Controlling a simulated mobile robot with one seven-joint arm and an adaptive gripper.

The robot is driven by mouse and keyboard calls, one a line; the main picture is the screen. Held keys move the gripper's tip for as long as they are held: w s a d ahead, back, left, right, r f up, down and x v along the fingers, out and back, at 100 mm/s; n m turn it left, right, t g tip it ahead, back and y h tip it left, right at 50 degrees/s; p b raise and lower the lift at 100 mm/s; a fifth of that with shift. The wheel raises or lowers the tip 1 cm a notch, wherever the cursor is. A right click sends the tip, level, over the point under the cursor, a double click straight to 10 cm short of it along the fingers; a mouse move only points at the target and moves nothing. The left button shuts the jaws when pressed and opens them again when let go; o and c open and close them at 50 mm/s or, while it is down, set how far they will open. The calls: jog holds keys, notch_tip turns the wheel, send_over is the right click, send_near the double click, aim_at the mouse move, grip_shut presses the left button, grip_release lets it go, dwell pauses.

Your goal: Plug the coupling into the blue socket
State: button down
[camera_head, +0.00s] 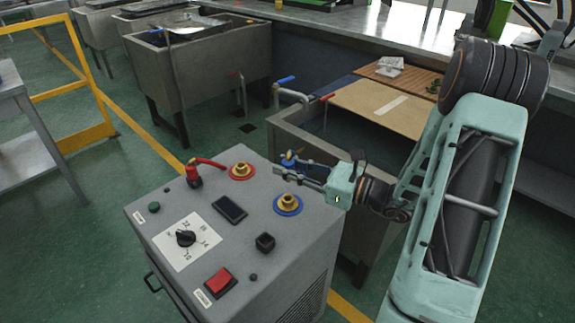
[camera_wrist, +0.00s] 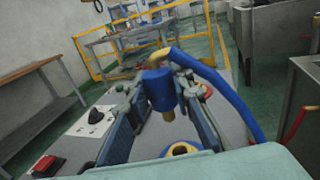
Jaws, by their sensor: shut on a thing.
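The blue coupling (camera_wrist: 158,91) has a blue hose (camera_wrist: 228,95) and a brass end (camera_wrist: 168,115) pointing down. My gripper (camera_wrist: 156,86) is shut on it, with a finger on either side. In the head view my gripper (camera_head: 285,172) reaches left over the machine's back edge, and only part of the coupling (camera_head: 289,160) shows. The blue socket (camera_head: 287,204), a blue ring with a brass centre, is on the machine top, in front of the fingers. It also shows in the wrist view (camera_wrist: 180,150), below and apart from the brass end, partly hidden by my gripper body.
The grey machine top (camera_head: 222,228) carries a red socket (camera_head: 241,171), a red coupling (camera_head: 193,174) with a hose, a dial (camera_head: 186,238), a display (camera_head: 230,208) and a red switch (camera_head: 219,281). A sink (camera_head: 290,128) with pipes stands behind. A yellow frame (camera_head: 85,70) is at left.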

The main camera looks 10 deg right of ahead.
aim_at(288, 181)
jog(key=shift+f+b, duration=1.4)
jog(key=shift+f, duration=0.95)
jog(key=shift+f+b, duration=0.95)
jog(key=shift+f, duration=0.9)
jog(key=c, duration=1.6)
grip_release()
jog(key=v, duration=1.2)
